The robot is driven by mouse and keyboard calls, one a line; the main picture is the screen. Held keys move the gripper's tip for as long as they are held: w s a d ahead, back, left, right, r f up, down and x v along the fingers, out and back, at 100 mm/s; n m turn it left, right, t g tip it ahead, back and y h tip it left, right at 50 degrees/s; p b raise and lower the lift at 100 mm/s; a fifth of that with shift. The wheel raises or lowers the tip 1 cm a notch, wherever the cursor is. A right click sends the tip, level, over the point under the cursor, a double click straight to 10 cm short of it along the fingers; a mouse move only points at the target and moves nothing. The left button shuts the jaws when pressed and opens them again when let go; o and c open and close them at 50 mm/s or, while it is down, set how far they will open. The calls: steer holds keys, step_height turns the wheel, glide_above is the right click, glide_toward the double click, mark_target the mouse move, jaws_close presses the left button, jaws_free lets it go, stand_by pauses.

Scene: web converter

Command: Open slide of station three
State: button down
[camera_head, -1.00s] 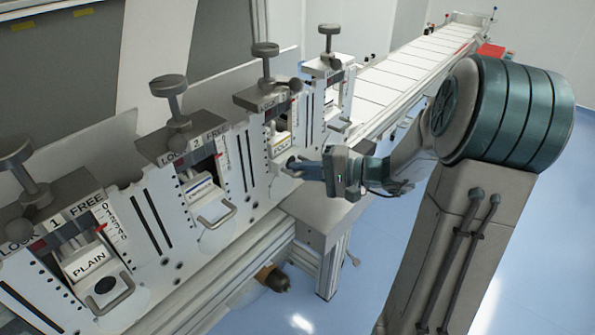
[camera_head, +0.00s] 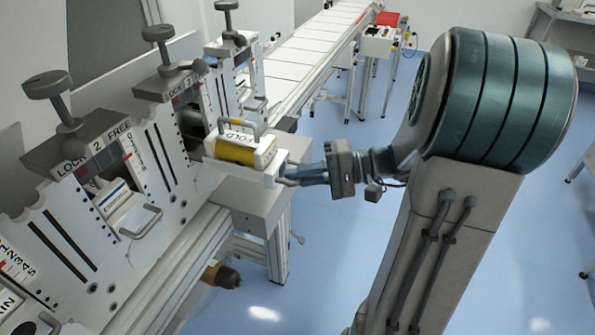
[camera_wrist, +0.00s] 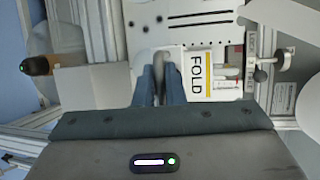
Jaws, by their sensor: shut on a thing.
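Station three (camera_head: 185,85) carries a "LOCK 3" plate in the head view. Its white slide (camera_head: 232,172) stands out from the machine's face, leaving a dark opening behind it. A white and yellow cassette marked FOLD (camera_head: 246,150) sits on the slide, with a grey bail handle on top. It also shows in the wrist view (camera_wrist: 205,75). My gripper (camera_head: 288,176) is at the slide's outer end. In the wrist view its blue fingers (camera_wrist: 160,80) are shut on the grey slide handle (camera_wrist: 167,62), which they partly hide.
Station two (camera_head: 95,150), with its slide handle (camera_head: 142,222), stands nearer. A further station (camera_head: 228,50) and a white conveyor (camera_head: 300,50) lie beyond. A grey ledge (camera_head: 250,200) lies below the drawn-out slide. The blue floor to the right is clear close by.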

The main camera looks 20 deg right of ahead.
steer(key=shift+s, duration=0.1)
steer(key=c, duration=1.5)
jaws_free()
steer(key=b+v, duration=0.1)
steer(key=v, duration=1.2)
steer(key=shift+s+d+r, duration=0.1)
steer(key=shift+s+d, duration=0.05)
steer(key=shift+d, duration=0.15)
steer(key=s+a+f+n+h+p, duration=0.1)
steer(key=s+a+h, duration=0.1)
steer(key=a+h, duration=0.3)
steer(key=s+a+f+n+g+h, duration=0.1)
steer(key=s+a+f+h, duration=0.1)
steer(key=a+h, duration=0.2)
steer(key=s+a+f+n+h+p, duration=0.1)
steer(key=s+a+n+h, duration=0.1)
steer(key=a+h, duration=0.3)
steer(key=shift+s+a+f+g+h+p, duration=0.1)
steer(key=shift+a+f+g+h+p, duration=0.25)
steer(key=shift+h, duration=0.35)
